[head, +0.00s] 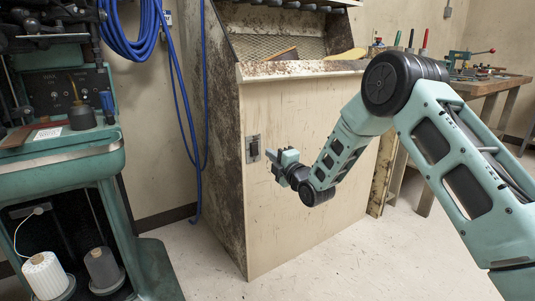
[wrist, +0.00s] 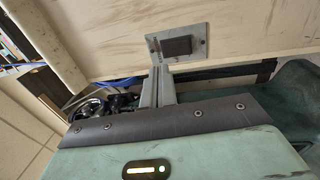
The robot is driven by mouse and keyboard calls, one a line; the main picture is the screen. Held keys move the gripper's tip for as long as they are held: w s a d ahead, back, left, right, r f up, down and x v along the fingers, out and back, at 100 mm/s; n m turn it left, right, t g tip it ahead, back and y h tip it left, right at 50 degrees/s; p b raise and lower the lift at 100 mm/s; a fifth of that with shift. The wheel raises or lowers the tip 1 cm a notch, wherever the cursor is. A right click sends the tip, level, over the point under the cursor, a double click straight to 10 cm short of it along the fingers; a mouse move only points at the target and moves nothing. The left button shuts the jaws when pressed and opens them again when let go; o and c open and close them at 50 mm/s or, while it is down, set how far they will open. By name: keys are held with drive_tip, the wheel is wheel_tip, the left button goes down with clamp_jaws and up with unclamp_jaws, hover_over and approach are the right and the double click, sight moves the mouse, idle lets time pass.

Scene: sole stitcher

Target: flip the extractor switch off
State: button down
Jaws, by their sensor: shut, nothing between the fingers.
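The extractor switch (head: 253,148) is a dark rocker on a grey metal plate, mounted on the side of the pale wooden cabinet (head: 300,165). In the wrist view the switch (wrist: 178,46) shows its dark rocker in the middle of the plate, just beyond the fingertips. I cannot tell which way the rocker is tilted. My gripper (head: 271,154) is shut and empty, just right of the switch in the head view. In the wrist view my gripper (wrist: 161,70) has its fingertips near the plate's lower left edge; whether they touch it is unclear.
A green machine (head: 60,150) with thread spools stands at the left. Blue hose (head: 183,90) hangs between it and the cabinet. A workbench (head: 490,85) with tools stands at the back right. The floor (head: 330,265) in front of the cabinet is clear.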

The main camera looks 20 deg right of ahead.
drive_tip(key=p+v, duration=0.1)
drive_tip(key=v, duration=0.6)
drive_tip(key=shift+r, duration=0.85)
